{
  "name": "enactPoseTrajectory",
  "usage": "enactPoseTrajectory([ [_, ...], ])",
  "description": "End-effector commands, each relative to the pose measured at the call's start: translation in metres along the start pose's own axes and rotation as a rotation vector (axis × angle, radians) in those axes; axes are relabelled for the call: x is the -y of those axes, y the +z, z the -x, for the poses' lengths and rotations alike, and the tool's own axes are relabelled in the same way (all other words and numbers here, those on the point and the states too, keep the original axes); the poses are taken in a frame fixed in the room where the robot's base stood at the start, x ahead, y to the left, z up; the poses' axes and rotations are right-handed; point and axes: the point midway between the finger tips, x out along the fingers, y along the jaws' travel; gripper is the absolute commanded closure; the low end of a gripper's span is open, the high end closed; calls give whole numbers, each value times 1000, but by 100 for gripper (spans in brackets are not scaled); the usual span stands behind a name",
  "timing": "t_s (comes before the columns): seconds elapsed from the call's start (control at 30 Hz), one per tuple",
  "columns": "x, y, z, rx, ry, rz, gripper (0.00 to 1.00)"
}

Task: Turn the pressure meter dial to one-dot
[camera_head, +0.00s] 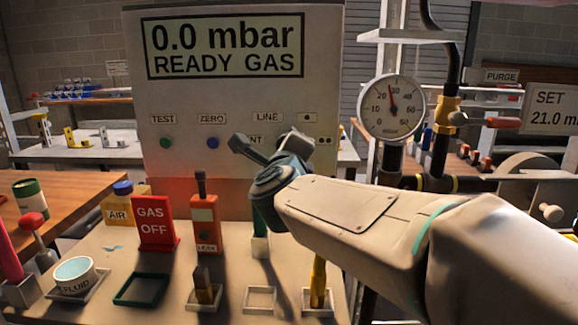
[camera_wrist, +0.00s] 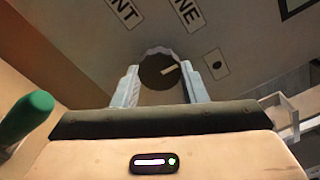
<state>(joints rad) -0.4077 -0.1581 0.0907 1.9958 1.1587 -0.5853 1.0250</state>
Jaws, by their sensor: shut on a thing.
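The pressure meter (camera_head: 190,100) is a pale upright box whose screen reads "0.0 mbar READY GAS". Its dial (camera_wrist: 153,74) is a dark round knob with a cream pointer mark, seen in the wrist view. The mark points right and slightly up, roughly toward the one-dot label (camera_wrist: 216,64). The LINE label (camera_wrist: 188,14) and VENT label (camera_wrist: 125,12), both partly cut off, lie above the dial. My gripper (camera_head: 270,143) is at the meter's face and hides the dial in the head view. In the wrist view its fingers (camera_wrist: 161,74) are on either side of the dial, shut on it.
A bench below the meter holds a red GAS OFF sign (camera_head: 155,224), an orange leak detector (camera_head: 205,222), a fluid cup (camera_head: 75,270) and several small trays. A round gauge (camera_head: 392,107) on piping stands to the right. A green rounded handle (camera_wrist: 27,115) is close at left in the wrist view.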

Motion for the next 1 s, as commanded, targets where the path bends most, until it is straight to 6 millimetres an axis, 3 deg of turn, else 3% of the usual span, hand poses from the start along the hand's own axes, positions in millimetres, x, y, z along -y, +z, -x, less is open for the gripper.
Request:
enactPoseTrajectory([
  [0.4,-3,-1,0,-1,0,-254,84],
  [1.0,-2,0,0,-2,0,-317,84],
])
